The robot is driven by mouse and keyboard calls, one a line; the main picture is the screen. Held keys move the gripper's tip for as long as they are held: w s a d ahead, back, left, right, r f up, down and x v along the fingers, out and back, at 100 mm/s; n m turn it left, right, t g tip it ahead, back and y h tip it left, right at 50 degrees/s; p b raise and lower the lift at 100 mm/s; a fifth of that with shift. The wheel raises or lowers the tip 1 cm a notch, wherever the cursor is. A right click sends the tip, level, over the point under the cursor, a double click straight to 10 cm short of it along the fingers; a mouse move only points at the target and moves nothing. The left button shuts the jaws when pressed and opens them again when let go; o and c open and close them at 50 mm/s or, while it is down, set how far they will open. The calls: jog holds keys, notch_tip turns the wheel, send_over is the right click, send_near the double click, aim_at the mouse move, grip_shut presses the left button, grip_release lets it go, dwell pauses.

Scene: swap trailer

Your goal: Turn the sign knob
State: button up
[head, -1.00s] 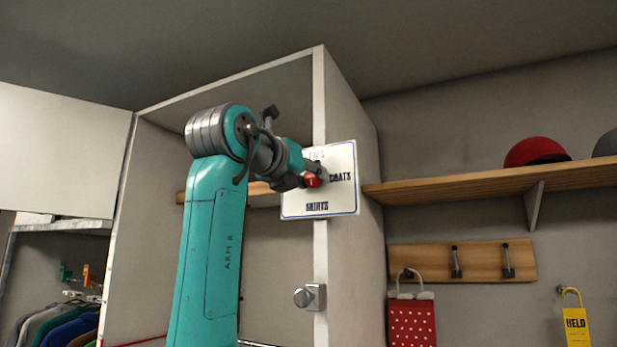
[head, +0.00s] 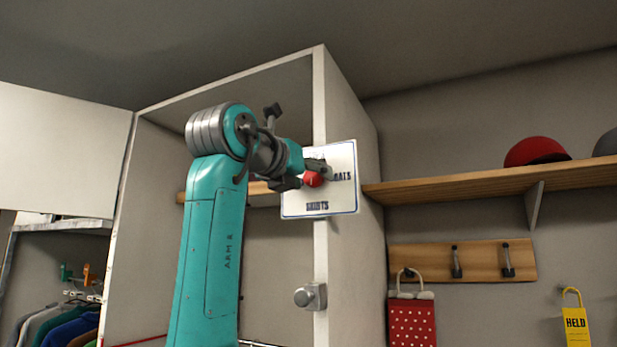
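The sign knob (head: 313,179) is a round red knob with a small white mark, on a white sign (head: 343,193) fixed to the cabinet's front edge. The words "SKIRTS" and part of "COATS" show on the sign; my gripper hides the word at the top. My gripper (head: 304,175) is at the knob, with its fingers spread, one above and right of it and one at its lower left. I cannot tell whether either finger touches the knob.
A grey knob-like fitting (head: 310,297) sits below the sign on the cabinet edge. A wooden shelf (head: 460,180) with a red cap (head: 535,151) is at right, above a hook rail (head: 430,263) with a red dotted bag (head: 412,322). A yellow "HELD" tag (head: 575,326) hangs at lower right.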

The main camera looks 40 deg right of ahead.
jog(key=shift+a, duration=0.15)
jog(key=v, duration=1.1)
jog(key=shift+s+a, duration=0.15)
jog(key=shift+a, duration=0.2)
